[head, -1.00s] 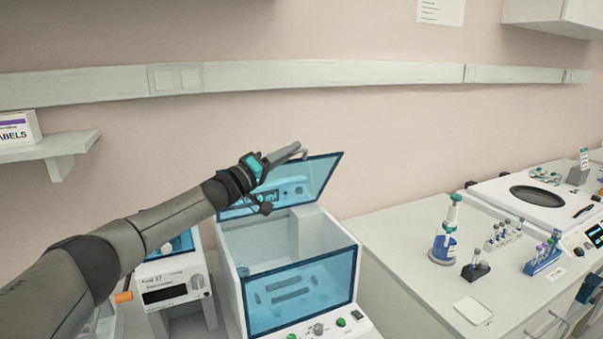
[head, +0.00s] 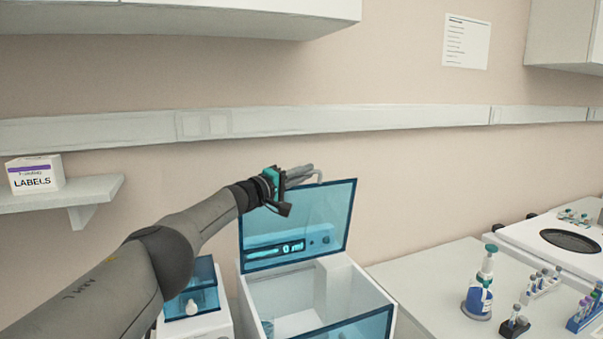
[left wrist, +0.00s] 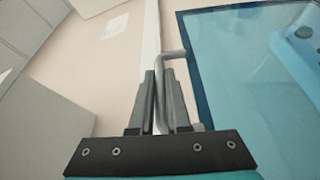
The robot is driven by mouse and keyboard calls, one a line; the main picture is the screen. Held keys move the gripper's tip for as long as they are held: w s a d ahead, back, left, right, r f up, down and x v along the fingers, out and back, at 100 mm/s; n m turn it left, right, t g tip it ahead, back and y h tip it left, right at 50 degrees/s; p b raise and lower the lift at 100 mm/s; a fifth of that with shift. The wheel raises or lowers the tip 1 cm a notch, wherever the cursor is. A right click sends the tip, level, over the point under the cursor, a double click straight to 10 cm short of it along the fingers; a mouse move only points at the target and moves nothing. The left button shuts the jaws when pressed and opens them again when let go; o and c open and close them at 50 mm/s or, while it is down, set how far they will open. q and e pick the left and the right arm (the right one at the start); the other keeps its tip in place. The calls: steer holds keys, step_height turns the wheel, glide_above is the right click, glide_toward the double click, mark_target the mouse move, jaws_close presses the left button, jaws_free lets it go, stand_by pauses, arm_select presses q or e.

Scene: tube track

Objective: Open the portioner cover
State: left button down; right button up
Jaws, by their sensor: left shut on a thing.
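The portioner (head: 268,292) is a white box with blue see-through panels, in the lower middle of the head view. Its blue cover (head: 330,218) stands raised, close to upright, at the back, and the inside of the box shows below it. My left gripper (head: 312,172) is at the cover's top edge. In the left wrist view its fingers (left wrist: 160,100) are shut on the cover's grey bar handle (left wrist: 174,54), with the blue cover (left wrist: 235,90) to the right. My right gripper is in neither view.
A smaller device with a blue lid (head: 203,290) stands left of the portioner, under my left arm. On the right bench are a blue bottle (head: 480,290), tube racks (head: 540,285) and a white centrifuge (head: 530,240). A shelf (head: 85,193) holds a label box (head: 35,176).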

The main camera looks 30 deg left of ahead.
arm_select(q)
steer(key=shift+w+a+r, duration=0.1)
steer(key=shift+w+a, duration=0.1)
stand_by(0.5)
steer(key=c, duration=0.9)
jaws_free()
steer(key=shift+s+a, duration=0.1)
steer(key=shift+s, duration=0.1)
